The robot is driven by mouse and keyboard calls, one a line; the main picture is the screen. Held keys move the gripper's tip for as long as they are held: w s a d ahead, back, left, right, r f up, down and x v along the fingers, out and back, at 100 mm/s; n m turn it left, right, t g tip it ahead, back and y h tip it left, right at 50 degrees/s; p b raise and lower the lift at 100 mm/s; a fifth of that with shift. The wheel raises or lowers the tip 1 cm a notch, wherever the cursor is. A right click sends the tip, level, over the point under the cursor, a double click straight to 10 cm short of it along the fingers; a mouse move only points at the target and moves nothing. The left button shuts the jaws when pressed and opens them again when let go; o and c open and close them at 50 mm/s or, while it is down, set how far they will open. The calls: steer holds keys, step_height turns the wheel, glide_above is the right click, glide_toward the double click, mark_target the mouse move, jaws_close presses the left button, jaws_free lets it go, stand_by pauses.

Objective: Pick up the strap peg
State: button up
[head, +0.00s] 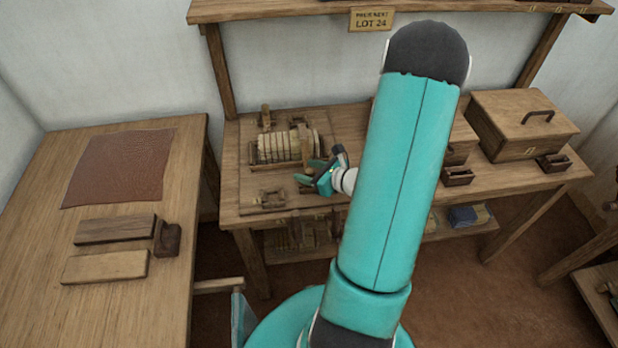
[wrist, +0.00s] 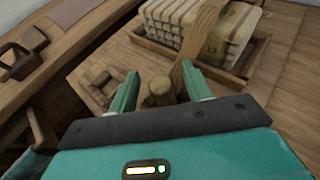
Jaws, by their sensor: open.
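In the wrist view, a short wooden peg with a round top (wrist: 160,91), which looks like the strap peg, stands between the two teal fingers of my gripper (wrist: 161,82). The fingers are open, one on each side of it, and I see gaps on both sides. A flat tan wooden strip (wrist: 197,45) rises just behind the peg; I cannot tell if they are joined. In the head view, my gripper (head: 312,176) is over the left part of the bench, just in front of a bundle of cream slats (head: 287,146). The peg is not clearly visible there.
The slats sit in a wooden frame on the bench (head: 235,210). A small wooden bracket (head: 271,197) lies left of my gripper. A lidded box (head: 522,118) stands at right. The left table (head: 190,160) holds a leather sheet (head: 118,168) and wooden blocks (head: 105,267).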

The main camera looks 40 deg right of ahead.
steer(key=shift+x, duration=0.9)
steer(key=c, duration=1)
steer(key=shift+c, duration=0.3)
steer(key=shift+r, duration=0.15)
